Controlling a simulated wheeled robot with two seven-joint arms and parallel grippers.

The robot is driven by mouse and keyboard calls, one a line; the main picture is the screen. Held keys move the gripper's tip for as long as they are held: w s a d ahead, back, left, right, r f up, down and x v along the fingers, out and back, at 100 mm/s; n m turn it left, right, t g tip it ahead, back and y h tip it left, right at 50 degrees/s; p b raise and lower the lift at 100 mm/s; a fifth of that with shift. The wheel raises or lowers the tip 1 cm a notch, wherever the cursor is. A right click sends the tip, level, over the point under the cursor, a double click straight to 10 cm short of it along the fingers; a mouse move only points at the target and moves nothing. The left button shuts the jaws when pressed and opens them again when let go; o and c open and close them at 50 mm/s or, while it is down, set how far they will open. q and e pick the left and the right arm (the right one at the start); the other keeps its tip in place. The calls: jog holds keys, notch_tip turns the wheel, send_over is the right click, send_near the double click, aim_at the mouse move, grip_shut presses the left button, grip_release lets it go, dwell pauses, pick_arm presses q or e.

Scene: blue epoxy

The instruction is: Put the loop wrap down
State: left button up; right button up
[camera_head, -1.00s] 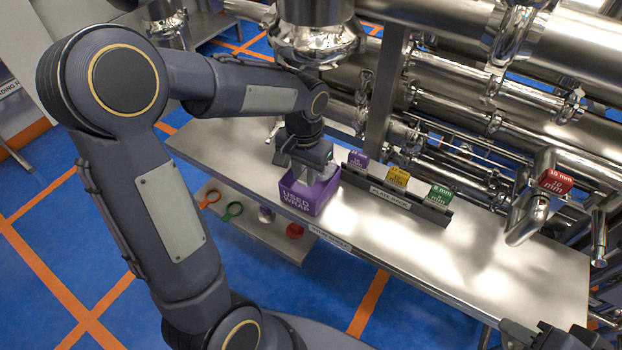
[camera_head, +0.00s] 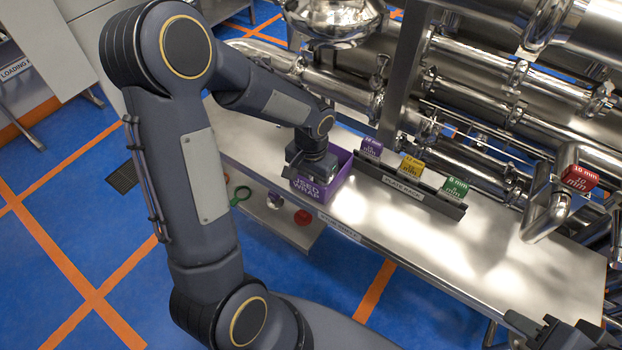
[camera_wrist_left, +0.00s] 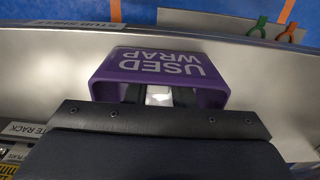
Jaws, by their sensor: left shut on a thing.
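A purple box marked "USED WRAP" (camera_head: 340,187) stands on the steel bench (camera_head: 420,235). It also shows in the left wrist view (camera_wrist_left: 110,68). My left gripper (camera_wrist_left: 160,95) reaches down at the box, its fingers side by side within the box's outline. It is shut on a small pale piece, the loop wrap (camera_wrist_left: 159,96), mostly hidden by the fingers. In the head view the left wrist covers part of the box, and the wrap is hidden. My right gripper (camera_head: 550,335) is partly in view at the bottom right edge, away from the box; its jaw opening is unclear.
A dark plate rack (camera_head: 408,190) with purple, yellow and green tagged plates stands right of the box. A red tagged block (camera_head: 580,178) sits on a pipe fitting. A lower shelf (camera_head: 290,232) holds a green-handled tool and a red item. The bench's right part is clear.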

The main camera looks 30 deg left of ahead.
pick_arm(q)
jog(key=shift+f, duration=0.2)
jog(key=o, duration=0.9)
jog(key=shift+o, duration=0.2)
jog(key=shift+r, duration=0.15)
notch_tip(320, 180, up, 12)
jog(key=s+d+r+n+t+h, duration=0.1)
jog(key=s+d+r+t+h, duration=0.1)
jog(key=s, duration=0.6)
jog(key=s+d+r+n+t+h, duration=0.1)
jog(key=s+d+r+t, duration=0.1)
jog(key=s, duration=0.7)
jog(key=shift+n+t+h+p, duration=0.4)
jog(key=shift+t, duration=0.5)
